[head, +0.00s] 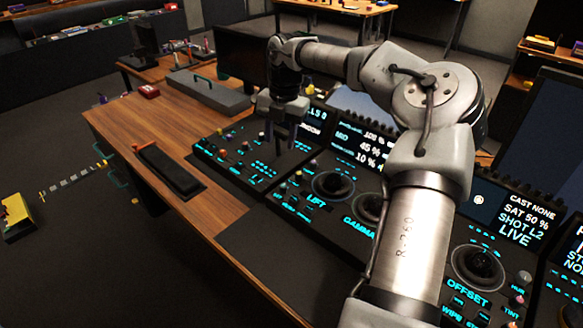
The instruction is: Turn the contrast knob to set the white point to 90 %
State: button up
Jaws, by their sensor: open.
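My gripper (286,136) points down over the back right of the left control panel (225,165), its fingers dark and small in the view. I see nothing held between them. Small knobs (245,146) stand along this panel's back edge, and others (298,175) stand by the trackball section. Their labels are too small to read, so I cannot tell which one is the contrast knob. A screen (358,142) behind the panel shows "MID 45 %", a line at "10 %" and a top line that seems to read "105 %". My arm hides part of the panels.
Trackballs (333,185) labelled LIFT, GAMMA and OFFSET sit right of the left panel. The desk's left part has bare room.

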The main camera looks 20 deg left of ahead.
aim_at(299, 173)
jog(key=w+d+r+m, duration=0.1)
jog(key=w+d, duration=0.2)
jog(key=d, duration=0.1)
jog(key=shift+t+h, duration=0.3)
jog(key=shift+h, duration=0.1)
notch_tip(299, 173, down, 13)
jog(key=shift+s+p, duration=0.15)
jog(key=shift+p, duration=0.8)
grip_shut()
